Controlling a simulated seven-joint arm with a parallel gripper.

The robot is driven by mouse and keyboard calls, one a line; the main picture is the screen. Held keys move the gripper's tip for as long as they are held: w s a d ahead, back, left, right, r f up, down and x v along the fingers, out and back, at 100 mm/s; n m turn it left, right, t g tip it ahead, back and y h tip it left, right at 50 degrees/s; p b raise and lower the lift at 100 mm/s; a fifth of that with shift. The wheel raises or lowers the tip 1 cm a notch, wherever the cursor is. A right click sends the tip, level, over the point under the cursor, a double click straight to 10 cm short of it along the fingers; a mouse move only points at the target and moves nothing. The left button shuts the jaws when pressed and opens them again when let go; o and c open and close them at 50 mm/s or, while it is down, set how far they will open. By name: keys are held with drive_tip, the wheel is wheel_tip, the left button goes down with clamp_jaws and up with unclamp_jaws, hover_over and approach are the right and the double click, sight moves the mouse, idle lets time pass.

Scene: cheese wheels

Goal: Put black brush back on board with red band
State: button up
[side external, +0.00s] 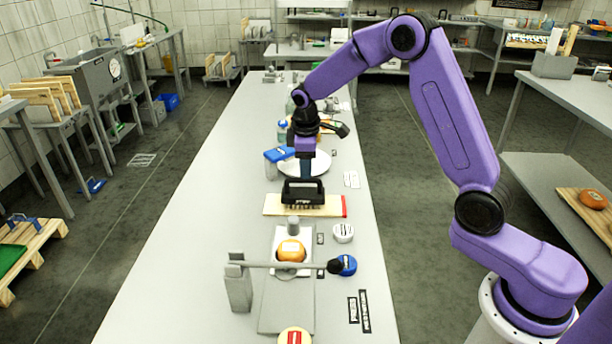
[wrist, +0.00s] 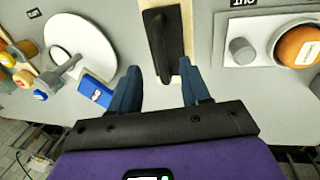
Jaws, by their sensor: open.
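The black brush (side external: 303,191) sits bristles down on the pale wooden board with a red band (side external: 273,206); the red band (side external: 345,206) is at the board's right end. In the wrist view the brush (wrist: 163,45) lies over the board (wrist: 187,15), which shows along its side. My gripper (side external: 306,176) is just behind and above the brush in the side view. In the wrist view my gripper (wrist: 159,70) is open, its blue fingers apart with the brush's near end between them. The fingers hold nothing, and contact with the brush cannot be told.
A white plate (side external: 318,160) and a blue-lidded box (side external: 279,154) stand behind the board. In front are an orange cheese wheel (side external: 291,251), a metal stand with a bar (side external: 238,284), a white round tin (side external: 343,232) and a blue round item (side external: 347,265). The table's left side is clear.

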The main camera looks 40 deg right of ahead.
wheel_tip(320, 180, up, 5)
drive_tip(key=s+a+r+n+y, duration=0.1)
drive_tip(key=s+a, duration=0.4)
drive_tip(key=s, duration=0.4)
drive_tip(key=s+a+r+n, duration=0.1)
drive_tip(key=s+a+r, duration=0.1)
drive_tip(key=s+a, duration=0.5)
drive_tip(key=s+d+f, duration=0.1)
drive_tip(key=s+d, duration=0.2)
drive_tip(key=s, duration=0.8)
drive_tip(key=s+d+n+g+y, duration=0.1)
drive_tip(key=s+d, duration=0.2)
drive_tip(key=s, duration=0.9)
drive_tip(key=shift+s+d+f+n, duration=0.2)
drive_tip(key=shift+s+f+n, duration=0.05)
drive_tip(key=shift+f+n, duration=0.1)
